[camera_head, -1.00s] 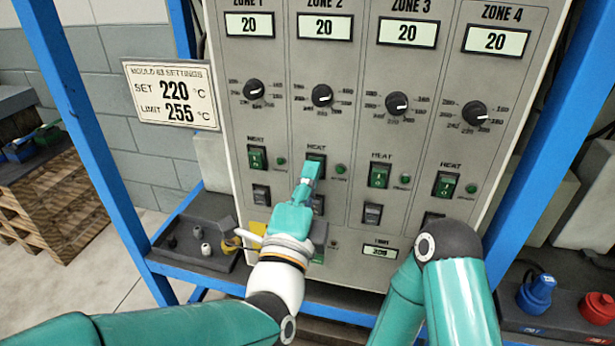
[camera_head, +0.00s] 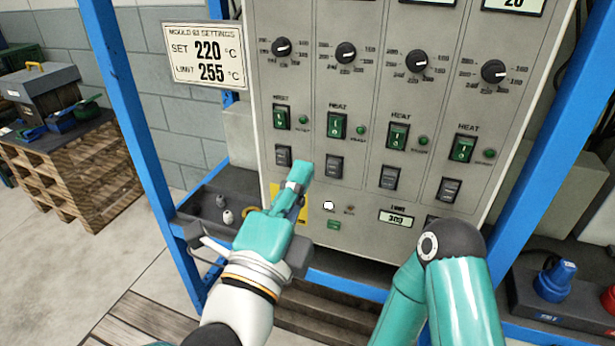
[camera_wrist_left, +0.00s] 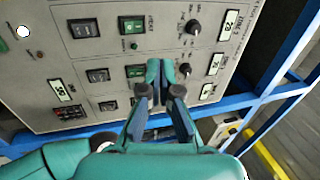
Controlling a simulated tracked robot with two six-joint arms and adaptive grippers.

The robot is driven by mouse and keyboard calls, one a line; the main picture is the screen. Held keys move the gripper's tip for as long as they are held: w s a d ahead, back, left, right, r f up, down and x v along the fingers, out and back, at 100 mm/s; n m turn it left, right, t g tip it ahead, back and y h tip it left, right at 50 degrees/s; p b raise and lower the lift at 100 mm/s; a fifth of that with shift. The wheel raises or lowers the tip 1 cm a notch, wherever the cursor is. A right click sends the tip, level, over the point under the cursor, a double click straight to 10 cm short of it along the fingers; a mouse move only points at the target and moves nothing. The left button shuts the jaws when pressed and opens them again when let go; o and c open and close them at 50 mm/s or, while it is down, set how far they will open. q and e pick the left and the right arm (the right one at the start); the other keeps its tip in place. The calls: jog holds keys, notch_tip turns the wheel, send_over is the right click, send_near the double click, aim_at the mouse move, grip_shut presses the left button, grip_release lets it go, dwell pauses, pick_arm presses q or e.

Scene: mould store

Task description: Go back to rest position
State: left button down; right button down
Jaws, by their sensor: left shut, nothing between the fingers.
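My left gripper (camera_head: 298,178) is shut and empty in the head view. It is in front of the lower part of the grey control panel (camera_head: 365,110), below the row of green HEAT switches and beside a dark lower switch (camera_head: 334,166). In the left wrist view the shut fingers (camera_wrist_left: 160,68) point at the panel, with switches and dials around them. I cannot tell the exact gap to the panel. My right arm (camera_head: 455,270) shows at the lower right of the head view, bent, with its gripper out of view.
Blue frame posts (camera_head: 130,130) flank the panel. A dark tray (camera_head: 222,190) with small knobs sits left of my left gripper. A settings sign (camera_head: 206,57) hangs at the left. A pallet stack (camera_head: 75,175) stands far left. Blue and red plugs (camera_head: 553,280) lie at the lower right.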

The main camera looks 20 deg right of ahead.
pick_arm(q)
jog(key=w+a+f+n+y, duration=0.2)
jog(key=w+a+f+y, duration=0.2)
jog(key=w+a+f, duration=0.3)
jog(key=w+a+f+n+g+y, duration=0.15)
jog(key=a+f, duration=0.25)
jog(key=f, duration=0.5)
jog(key=w+a+f+n+g+y, duration=0.15)
jog(key=a+f, duration=0.25)
jog(key=f, duration=0.6)
jog(key=w+a+f+n+g+y, duration=0.1)
jog(key=a+f+n+g+y, duration=0.1)
jog(key=a+f, duration=0.5)
jog(key=s+a+f+n+g, duration=0.1)
jog(key=s+f+n+g, duration=0.4)
jog(key=s+f, duration=0.55)
jog(key=s+a+f+n+g, duration=0.25)
jog(key=s+f+n, duration=0.5)
jog(key=f, duration=0.55)
jog(key=s+d+n+g, duration=0.35)
jog(key=s+n, duration=0.25)
jog(key=n, duration=0.2)
notch_tip(320, 180, up, 18)
jog(key=p, duration=1.8)
jog(key=shift+a, duration=0.35)
